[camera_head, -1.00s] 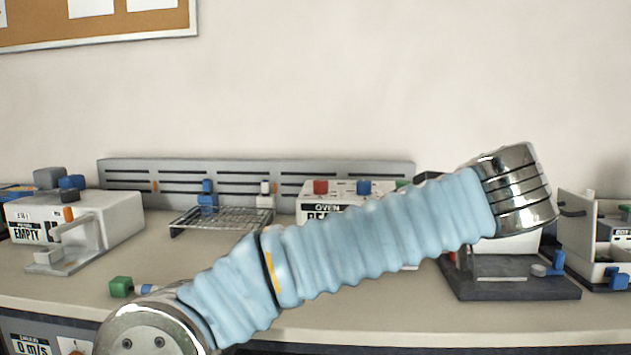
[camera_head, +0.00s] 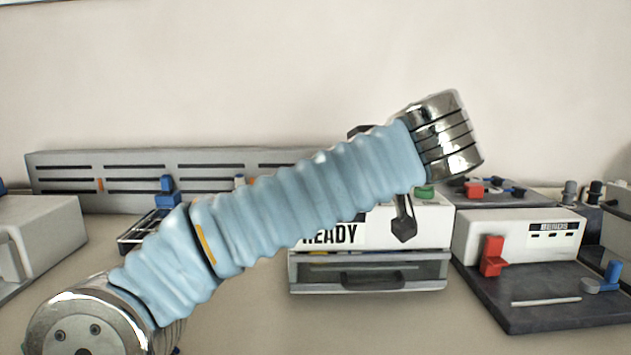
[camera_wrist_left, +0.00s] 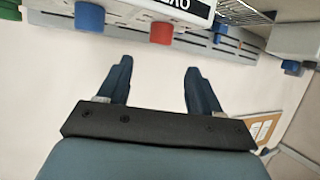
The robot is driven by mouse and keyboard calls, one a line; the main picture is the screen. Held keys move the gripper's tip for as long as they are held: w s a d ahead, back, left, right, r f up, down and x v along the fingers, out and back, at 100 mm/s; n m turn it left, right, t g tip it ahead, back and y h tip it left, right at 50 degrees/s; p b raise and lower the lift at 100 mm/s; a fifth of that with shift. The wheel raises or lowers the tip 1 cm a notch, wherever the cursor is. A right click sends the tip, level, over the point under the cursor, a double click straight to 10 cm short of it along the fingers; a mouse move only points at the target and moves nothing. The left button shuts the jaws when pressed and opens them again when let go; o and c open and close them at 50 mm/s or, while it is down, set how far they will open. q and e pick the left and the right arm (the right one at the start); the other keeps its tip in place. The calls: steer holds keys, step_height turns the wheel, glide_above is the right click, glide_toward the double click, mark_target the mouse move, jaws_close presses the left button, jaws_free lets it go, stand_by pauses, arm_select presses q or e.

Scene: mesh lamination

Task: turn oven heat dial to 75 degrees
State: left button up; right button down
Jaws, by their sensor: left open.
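The white oven (camera_head: 430,236) stands at mid-table in the head view, its display reading READY; my arm covers its upper left. A green knob (camera_head: 425,194) is on its top. A dark pointed piece (camera_head: 403,222) shows against its front; I cannot tell whether it is the heat dial or part of my gripper. In the head view my left arm hides most of my left gripper. My right gripper is out of view.
A grey slotted rail (camera_head: 100,185) runs along the wall behind. A white bench unit (camera_head: 515,237) with a red lever (camera_head: 492,255) stands close to the oven's right. A white machine (camera_head: 35,235) is at the left. The table front before the oven looks clear.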

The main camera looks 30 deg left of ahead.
arm_select(q)
steer(key=x, duration=1.1)
steer(key=shift+f, duration=0.1)
steer(key=shift+c, duration=0.2)
steer(key=c, duration=0.9)
